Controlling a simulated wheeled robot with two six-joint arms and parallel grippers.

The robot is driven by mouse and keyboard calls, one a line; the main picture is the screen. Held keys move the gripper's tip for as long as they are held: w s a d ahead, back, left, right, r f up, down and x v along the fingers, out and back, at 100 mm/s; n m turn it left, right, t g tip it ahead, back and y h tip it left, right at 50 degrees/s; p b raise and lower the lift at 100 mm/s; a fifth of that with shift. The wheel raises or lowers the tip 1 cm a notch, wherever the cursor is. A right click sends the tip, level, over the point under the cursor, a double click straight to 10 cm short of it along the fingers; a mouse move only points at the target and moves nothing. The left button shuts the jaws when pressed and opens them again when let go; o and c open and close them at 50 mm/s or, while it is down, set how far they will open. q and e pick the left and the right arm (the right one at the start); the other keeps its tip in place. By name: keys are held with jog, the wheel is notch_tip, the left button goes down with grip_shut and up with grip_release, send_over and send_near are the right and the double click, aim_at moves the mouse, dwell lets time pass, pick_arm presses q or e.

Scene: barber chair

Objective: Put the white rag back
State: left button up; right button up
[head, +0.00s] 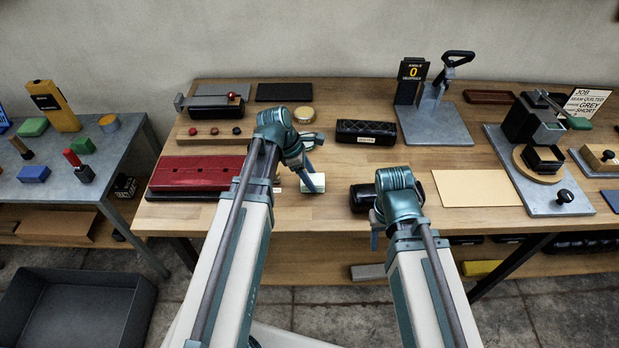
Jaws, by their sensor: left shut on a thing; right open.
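A small white, slightly greenish piece (312,187), which looks like the white rag, is at the fingers of my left gripper (310,178), just above or on the wooden bench (325,215) near its front middle. My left gripper is shut on it. The fingers hide part of it, and I cannot tell whether it touches the bench. My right gripper (375,228) is open and empty at the bench's front edge, in front of a black padded block (361,198).
A red holed block (198,174) lies left of my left gripper. A black quilted block (366,132) is behind, and a cream sheet (477,188) lies to the right. Metal fixtures (435,125) stand further back. A grey bin (75,315) is on the floor at left.

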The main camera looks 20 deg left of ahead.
pick_arm(q)
jog(key=shift+f, duration=0.2)
jog(key=o, duration=1.2)
jog(key=shift+r, duration=0.1)
jog(key=shift+r, duration=0.1)
jog(key=shift+a+r+p, duration=0.2)
jog(key=shift+r+p, duration=0.4)
jog(key=shift+p, duration=0.05)
jog(key=p+v, duration=0.9)
jog(key=v, duration=0.1)
jog(key=s+d+m+y, duration=0.2)
jog(key=s+d+m, duration=0.2)
jog(key=m, duration=0.4)
jog(key=s+d+m+g+y, duration=0.1)
jog(key=s+d+m, duration=0.3)
jog(key=d+m, duration=0.2)
jog(key=s+d+f+m+y+p, duration=0.1)
jog(key=s+d+m, duration=0.4)
jog(key=m, duration=0.6)
jog(key=shift+s+y, duration=0.1)
jog(key=shift+y, duration=0.7)
